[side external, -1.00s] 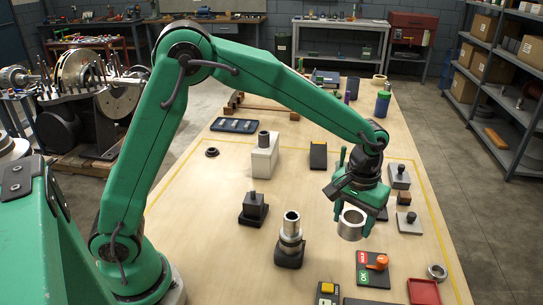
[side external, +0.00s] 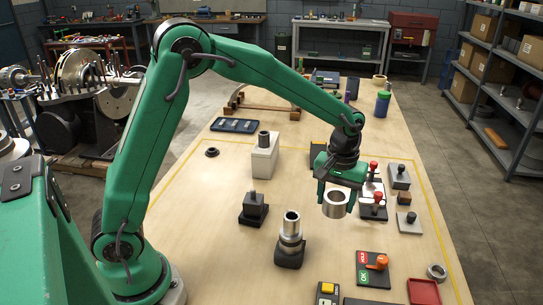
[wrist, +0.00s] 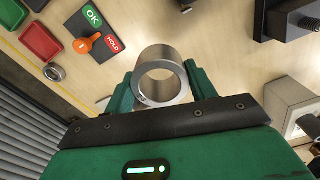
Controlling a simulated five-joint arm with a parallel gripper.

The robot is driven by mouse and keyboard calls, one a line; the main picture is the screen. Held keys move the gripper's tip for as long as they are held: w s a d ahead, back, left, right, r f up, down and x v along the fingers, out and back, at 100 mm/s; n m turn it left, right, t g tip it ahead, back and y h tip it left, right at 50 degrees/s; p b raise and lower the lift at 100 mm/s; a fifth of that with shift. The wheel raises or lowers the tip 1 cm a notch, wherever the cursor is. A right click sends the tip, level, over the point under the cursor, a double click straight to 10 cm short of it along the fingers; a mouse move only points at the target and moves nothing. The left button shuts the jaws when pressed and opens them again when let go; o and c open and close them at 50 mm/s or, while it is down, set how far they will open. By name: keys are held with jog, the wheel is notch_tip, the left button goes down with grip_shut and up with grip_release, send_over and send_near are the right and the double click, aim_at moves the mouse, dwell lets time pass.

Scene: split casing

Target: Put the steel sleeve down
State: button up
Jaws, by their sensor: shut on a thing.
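The steel sleeve (side external: 336,204) is a short, bright metal ring with a wide bore. My gripper (side external: 336,199) is shut on it and holds it above the table, right of the stepped steel post. In the wrist view the sleeve (wrist: 162,76) sits between the two green fingers of my gripper (wrist: 160,88), and I look into its open bore. The sleeve's underside is hidden in the side view, and I cannot tell its exact height above the wood.
A stepped steel post (side external: 290,230) stands on a dark base. Nearby are a black block (side external: 253,208), a white block (side external: 264,158), red-knobbed blocks (side external: 374,205), an OK/HOLD switch plate (side external: 371,268), a red tray (side external: 423,291) and a small ring (side external: 437,271). Bare wood (side external: 330,245) lies below the sleeve.

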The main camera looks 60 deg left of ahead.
jog(key=s+a+n, duration=0.1)
jog(key=a+n, duration=0.7)
jog(key=a, duration=1.1)
jog(key=s+a+n, duration=0.4)
jog(key=a, duration=0.4)
jog(key=s+a+n, duration=0.4)
jog(key=s+a, duration=0.1)
jog(key=a, duration=0.4)
jog(key=shift+s+a+r+n, duration=0.15)
jog(key=shift+a+n, duration=0.05)
jog(key=shift+n, duration=0.2)
jog(key=s+a+f, duration=0.1)
jog(key=a+f, duration=0.1)
jog(key=a, duration=0.1)
jog(key=s+a+f, duration=0.1)
jog(key=a+f, duration=0.1)
jog(key=a, duration=0.2)
jog(key=s+a+f, duration=0.2)
jog(key=a+f, duration=0.1)
jog(key=a, duration=0.1)
jog(key=shift+f, duration=2)
jog(key=shift+f, duration=0.15)
